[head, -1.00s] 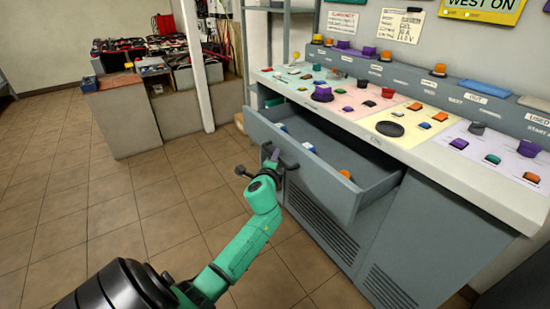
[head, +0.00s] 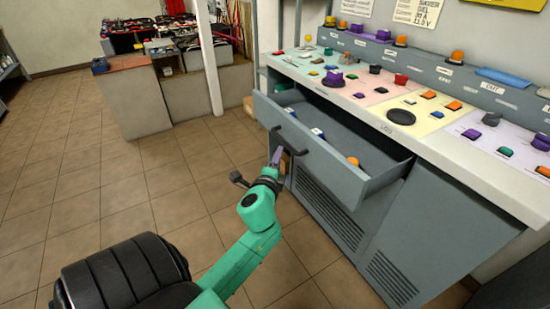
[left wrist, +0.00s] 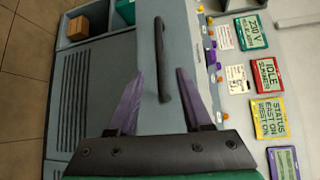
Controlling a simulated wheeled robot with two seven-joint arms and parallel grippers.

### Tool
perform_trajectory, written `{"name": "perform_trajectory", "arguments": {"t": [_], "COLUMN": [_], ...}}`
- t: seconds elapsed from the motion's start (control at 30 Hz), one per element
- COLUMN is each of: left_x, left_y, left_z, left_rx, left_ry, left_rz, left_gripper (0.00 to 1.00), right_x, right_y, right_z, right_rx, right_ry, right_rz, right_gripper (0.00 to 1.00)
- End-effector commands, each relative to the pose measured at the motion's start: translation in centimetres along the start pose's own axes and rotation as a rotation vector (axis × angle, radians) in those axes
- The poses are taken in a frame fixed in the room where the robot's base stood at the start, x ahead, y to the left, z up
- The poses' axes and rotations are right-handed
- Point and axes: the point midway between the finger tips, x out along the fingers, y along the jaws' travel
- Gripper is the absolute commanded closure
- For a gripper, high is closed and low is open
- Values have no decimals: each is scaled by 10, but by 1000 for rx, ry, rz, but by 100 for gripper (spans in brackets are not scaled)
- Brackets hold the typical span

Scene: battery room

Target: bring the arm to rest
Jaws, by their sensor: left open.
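My left gripper (head: 277,157) has two purple fingers and a green wrist. It is in front of the console's grey drawer (head: 315,152), close to its dark handle (head: 291,143). In the left wrist view the fingers stand apart, open (left wrist: 159,72), and the dark bar handle (left wrist: 163,45) shows between them. I see no firm contact with it. The drawer is pulled open and holds small blue and orange items (head: 353,161). My green left forearm reaches in from the bottom of the head view. My right gripper is not in view.
The console top (head: 425,115) carries several coloured buttons and knobs. A bench with battery gear (head: 140,100) stands at the back left, beside a white post (head: 210,60). The tiled floor (head: 95,185) at left is clear. The wrist view shows a wooden block (left wrist: 77,27) in a cubby.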

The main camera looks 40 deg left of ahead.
Motion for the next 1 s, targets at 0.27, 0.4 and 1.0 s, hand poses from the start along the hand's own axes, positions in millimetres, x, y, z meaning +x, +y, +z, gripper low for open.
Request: {"name": "perform_trajectory", "arguments": {"t": [0.27, 0.4, 1.0], "left_x": [-38, -38, -28], "left_y": [0, 0, 111], "left_z": [0, 0, -34], "left_rx": [-1, -1, -171], "left_ry": [-1, -1, 90], "left_rz": [0, 0, 289], "left_gripper": [50, 50, 50], "right_x": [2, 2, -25], "right_y": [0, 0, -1], "right_z": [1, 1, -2], "right_rx": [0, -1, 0], "right_ry": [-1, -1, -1], "right_rz": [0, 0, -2], "right_gripper": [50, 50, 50]}}
